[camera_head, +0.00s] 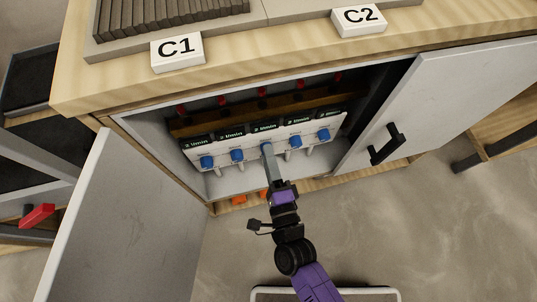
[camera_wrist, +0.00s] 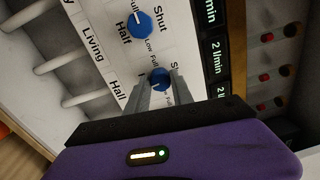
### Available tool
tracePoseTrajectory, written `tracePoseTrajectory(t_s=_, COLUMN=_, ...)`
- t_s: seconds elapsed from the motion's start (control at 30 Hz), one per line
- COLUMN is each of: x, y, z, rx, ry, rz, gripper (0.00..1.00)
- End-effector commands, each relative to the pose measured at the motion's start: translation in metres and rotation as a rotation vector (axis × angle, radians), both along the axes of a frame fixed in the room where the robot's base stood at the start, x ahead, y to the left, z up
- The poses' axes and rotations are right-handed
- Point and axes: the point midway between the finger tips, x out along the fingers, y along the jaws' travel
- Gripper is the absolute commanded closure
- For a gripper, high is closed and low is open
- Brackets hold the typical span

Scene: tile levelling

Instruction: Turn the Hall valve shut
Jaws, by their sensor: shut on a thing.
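The Hall valve is a blue knob (camera_wrist: 160,77) on a white panel, above the word "Hall" in the wrist view, with dial words such as "Low" and "Full" around it. My gripper (camera_wrist: 158,92) has its two grey fingers on either side of this knob and is shut on it. In the head view my gripper (camera_head: 267,152) reaches the middle knob of the row and mostly hides it. The fingers cover part of the dial, so I cannot tell the knob's setting.
The white valve panel (camera_head: 222,154) sits inside an open cabinet. Its left door (camera_head: 125,220) and right door (camera_head: 435,95) stand open on both sides. Other blue knobs flank the gripped one, including the Living knob (camera_wrist: 140,25). Blocks C1 (camera_head: 178,52) and C2 (camera_head: 359,20) stand on top.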

Motion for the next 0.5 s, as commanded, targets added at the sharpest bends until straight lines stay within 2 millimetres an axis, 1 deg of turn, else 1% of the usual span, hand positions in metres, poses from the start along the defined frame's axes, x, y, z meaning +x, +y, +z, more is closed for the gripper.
tracePoseTrajectory(t_s=0.5, x=-0.0004, y=0.0003, z=0.0001, rx=-0.471, ry=-0.134, rz=0.002, gripper=1.00)
